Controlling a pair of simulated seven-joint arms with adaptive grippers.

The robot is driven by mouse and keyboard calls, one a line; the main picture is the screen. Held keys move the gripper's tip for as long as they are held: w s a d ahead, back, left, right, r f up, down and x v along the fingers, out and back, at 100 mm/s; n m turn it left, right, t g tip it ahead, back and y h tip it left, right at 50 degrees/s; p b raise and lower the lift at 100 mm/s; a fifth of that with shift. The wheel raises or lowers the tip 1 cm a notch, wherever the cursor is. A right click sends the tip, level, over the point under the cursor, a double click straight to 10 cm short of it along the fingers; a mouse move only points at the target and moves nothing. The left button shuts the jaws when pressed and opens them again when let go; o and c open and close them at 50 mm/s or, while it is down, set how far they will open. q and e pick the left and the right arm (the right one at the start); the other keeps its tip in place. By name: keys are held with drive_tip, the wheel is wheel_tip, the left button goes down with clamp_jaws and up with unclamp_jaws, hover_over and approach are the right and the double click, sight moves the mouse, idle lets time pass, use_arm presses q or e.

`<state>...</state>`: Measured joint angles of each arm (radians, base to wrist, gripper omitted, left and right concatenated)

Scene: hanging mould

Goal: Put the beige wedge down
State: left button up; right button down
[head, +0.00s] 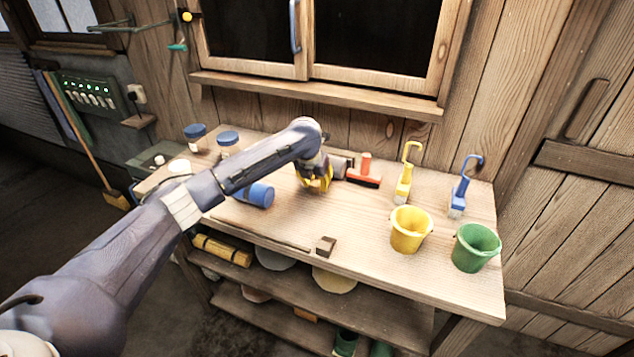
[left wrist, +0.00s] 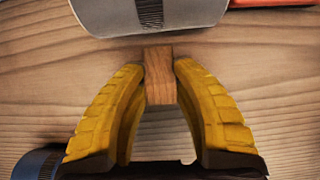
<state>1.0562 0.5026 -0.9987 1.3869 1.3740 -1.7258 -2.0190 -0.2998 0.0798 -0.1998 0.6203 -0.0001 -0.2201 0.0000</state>
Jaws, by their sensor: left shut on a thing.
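My left gripper (head: 318,188) with yellow fingers is low over the back middle of the workbench. In the left wrist view the fingers (left wrist: 160,75) are shut on a small tan wooden block, which I take for the beige wedge (left wrist: 159,76). My right gripper is not in view.
A grey object (left wrist: 150,15) lies just beyond the fingertips, beside a red brush (head: 364,172). A blue jar (head: 258,194) lies left of the gripper. A brown block (head: 326,246) sits at the front edge (head: 400,271). Yellow (head: 410,232) and green (head: 476,250) buckets stand right.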

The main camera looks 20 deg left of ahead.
use_arm(q)
drive_tip(key=o, duration=1.1)
drive_tip(key=shift+r, duration=0.1)
drive_tip(key=shift+r, duration=0.25)
drive_tip(key=v, duration=1.1)
drive_tip(key=shift+s+r, duration=0.25)
